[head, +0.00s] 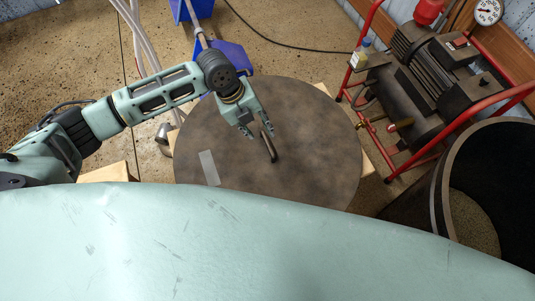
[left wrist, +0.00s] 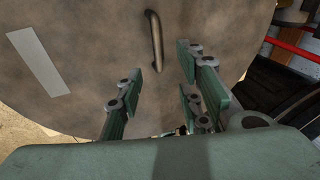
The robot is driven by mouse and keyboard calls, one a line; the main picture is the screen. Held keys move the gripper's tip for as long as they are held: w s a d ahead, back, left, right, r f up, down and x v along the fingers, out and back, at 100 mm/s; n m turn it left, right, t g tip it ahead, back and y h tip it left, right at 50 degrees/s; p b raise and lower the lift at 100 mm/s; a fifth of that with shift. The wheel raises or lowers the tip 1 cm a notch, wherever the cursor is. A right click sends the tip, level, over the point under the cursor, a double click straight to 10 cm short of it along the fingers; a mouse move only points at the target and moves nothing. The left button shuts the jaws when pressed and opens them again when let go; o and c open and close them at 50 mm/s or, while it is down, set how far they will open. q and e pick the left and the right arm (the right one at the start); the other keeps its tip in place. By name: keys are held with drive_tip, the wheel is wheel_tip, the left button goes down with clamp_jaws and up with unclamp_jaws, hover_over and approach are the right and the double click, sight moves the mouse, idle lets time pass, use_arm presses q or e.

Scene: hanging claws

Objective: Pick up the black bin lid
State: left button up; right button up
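The black bin lid (head: 310,160) is a large, dark, round disc lying flat, with a bar handle (head: 268,146) standing near its middle and a pale strip (head: 209,167) on its left part. In the left wrist view the lid (left wrist: 100,50) fills the upper part, with the handle (left wrist: 154,40) at top centre. My left gripper (head: 258,132) is over the lid, close to the handle. Its fingers (left wrist: 160,88) are spread, and the handle lies ahead of the gap between them, not gripped. My right gripper is not in view.
A dark open bin (head: 450,190) stands at the right. A compressor in a red frame (head: 430,80) stands at the upper right. A blue object (head: 232,56) and pale hoses (head: 135,40) are behind my left arm. Wooden pieces (head: 108,172) show around the lid's edge.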

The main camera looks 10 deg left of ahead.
sight(267, 142)
use_arm(q)
drive_tip(key=shift+w+a+b+x, duration=0.1)
drive_tip(key=shift+a+b+x, duration=0.05)
drive_tip(key=shift+x, duration=1.5)
drive_tip(key=shift+w+a+b+x, duration=0.1)
drive_tip(key=shift+a+b+x, duration=0.05)
drive_tip(key=shift+x, duration=1.55)
drive_tip(key=shift+w+a+b+x, duration=0.1)
drive_tip(key=shift+a+b+x, duration=0.05)
drive_tip(key=shift+x, duration=1.5)
drive_tip(key=shift+f, duration=0.15)
clamp_jaws()
